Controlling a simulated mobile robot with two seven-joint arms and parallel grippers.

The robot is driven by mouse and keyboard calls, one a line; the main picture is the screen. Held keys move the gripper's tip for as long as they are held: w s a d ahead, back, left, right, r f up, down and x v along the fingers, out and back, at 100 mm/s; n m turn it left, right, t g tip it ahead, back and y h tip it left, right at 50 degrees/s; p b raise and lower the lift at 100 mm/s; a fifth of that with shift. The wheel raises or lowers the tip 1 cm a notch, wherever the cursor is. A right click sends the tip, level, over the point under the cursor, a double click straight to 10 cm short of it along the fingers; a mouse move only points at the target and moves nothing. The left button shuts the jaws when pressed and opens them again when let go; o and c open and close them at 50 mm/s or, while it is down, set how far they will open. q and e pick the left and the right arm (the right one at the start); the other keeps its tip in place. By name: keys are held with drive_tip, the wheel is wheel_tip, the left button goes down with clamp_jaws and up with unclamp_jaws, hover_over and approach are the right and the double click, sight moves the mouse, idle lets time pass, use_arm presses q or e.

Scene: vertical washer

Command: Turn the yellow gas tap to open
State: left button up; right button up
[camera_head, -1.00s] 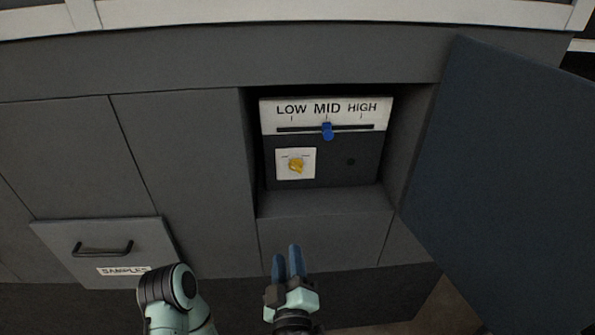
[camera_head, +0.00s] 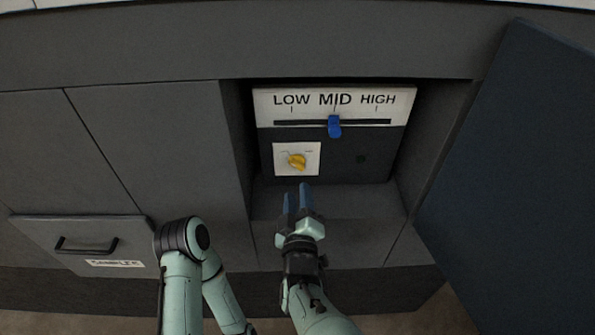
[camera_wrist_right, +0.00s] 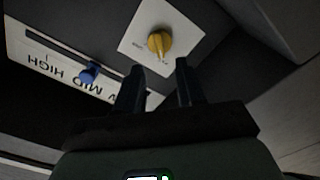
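The yellow gas tap (camera_head: 297,161) sits on a white square plate (camera_head: 281,168) on the dark panel inside the open recess. In the right wrist view the tap (camera_wrist_right: 160,41) lies just beyond the fingertips, with its pointer aimed toward the gripper. My right gripper (camera_head: 298,190) is just below the tap in the head view, apart from it. Its blue fingers are open with a small gap, and nothing is between them; the right wrist view shows the same gap (camera_wrist_right: 158,75). My left gripper is not visible; only a left arm joint shows at the lower left.
Above the tap, a blue slider (camera_head: 334,127) stands at MID on the LOW-MID-HIGH scale (camera_head: 345,101). The recess has side walls and a lower ledge (camera_head: 350,204). An open dark door (camera_head: 520,180) stands at right. A SAMPLES drawer (camera_head: 85,245) is at lower left.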

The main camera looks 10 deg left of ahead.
sight(297, 167)
drive_tip(key=p+x, duration=0.1)
drive_tip(key=x, duration=0.5)
drive_tip(key=shift+w+r, duration=0.1)
drive_tip(key=shift+w, duration=0.15)
drive_tip(key=shift+w+a+p, duration=0.15)
drive_tip(key=shift+w+p, duration=0.15)
drive_tip(key=shift+w, duration=0.25)
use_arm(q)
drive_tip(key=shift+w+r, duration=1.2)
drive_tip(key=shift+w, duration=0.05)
use_arm(e)
drive_tip(key=shift+s, duration=0.1)
clamp_jaws()
